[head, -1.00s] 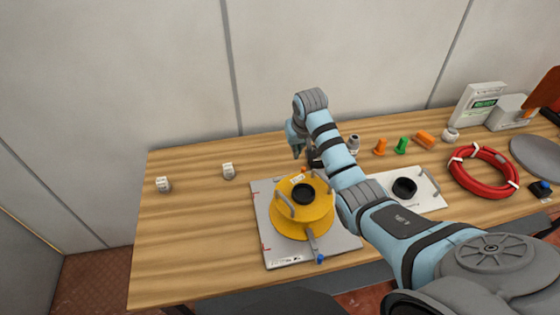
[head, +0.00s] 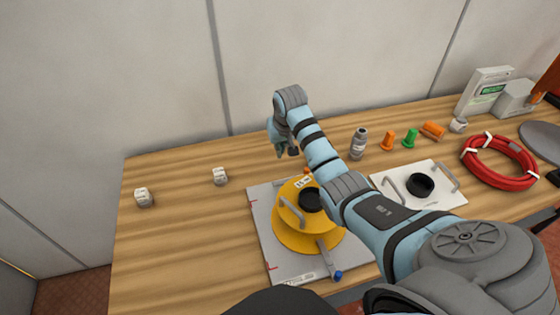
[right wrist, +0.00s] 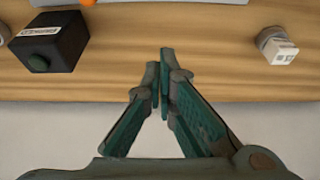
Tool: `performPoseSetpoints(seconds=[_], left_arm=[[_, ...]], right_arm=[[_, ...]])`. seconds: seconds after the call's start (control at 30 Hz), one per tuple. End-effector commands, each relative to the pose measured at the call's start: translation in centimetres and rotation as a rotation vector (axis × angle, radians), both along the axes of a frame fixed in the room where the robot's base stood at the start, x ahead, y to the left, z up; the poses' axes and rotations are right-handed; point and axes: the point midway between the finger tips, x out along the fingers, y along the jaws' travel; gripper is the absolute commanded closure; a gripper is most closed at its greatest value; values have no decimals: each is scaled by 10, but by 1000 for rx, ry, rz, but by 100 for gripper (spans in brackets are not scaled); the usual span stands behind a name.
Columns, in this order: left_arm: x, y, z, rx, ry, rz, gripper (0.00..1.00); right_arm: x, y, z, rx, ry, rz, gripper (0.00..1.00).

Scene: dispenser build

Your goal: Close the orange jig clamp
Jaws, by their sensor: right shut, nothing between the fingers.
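The jig is a grey plate (head: 262,222) with a yellow flanged body (head: 290,238) on it. A small orange part (head: 306,171) at the plate's far edge looks like the orange clamp. My arm covers much of that area, so I cannot tell its position. An orange bit (right wrist: 88,2) also shows at the top edge of the right wrist view. A grey bar with a blue knob (head: 338,275) is at the near side. My right gripper (head: 281,152) is shut and empty, beyond the plate, apart from the jig. It also shows in the right wrist view (right wrist: 163,75). My left gripper is not in view.
A black box with a green button (right wrist: 52,42) and a white cube (right wrist: 278,45) flank the gripper. Another white block (head: 143,197) lies left. A bottle, white plate (head: 432,172) and red coil (head: 500,162) stand right. The table's left part is mostly clear.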

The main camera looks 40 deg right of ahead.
Motion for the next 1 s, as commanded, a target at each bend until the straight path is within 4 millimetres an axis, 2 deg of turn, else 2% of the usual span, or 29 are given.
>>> performPoseSetpoints(seconds=[0.1,0.5,0.53,0.63,0.8,1.0], left_arm=[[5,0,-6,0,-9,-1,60],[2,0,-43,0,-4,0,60],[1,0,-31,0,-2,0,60],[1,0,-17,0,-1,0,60],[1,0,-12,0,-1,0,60],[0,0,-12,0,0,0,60]], right_arm=[[5,-1,-19,1,3,0,100],[30,-7,-96,1,3,3,100],[23,-6,-89,-2,3,4,100],[8,-1,-85,-2,0,6,100],[-6,4,-86,0,0,4,100],[-9,5,-88,0,0,4,100]])
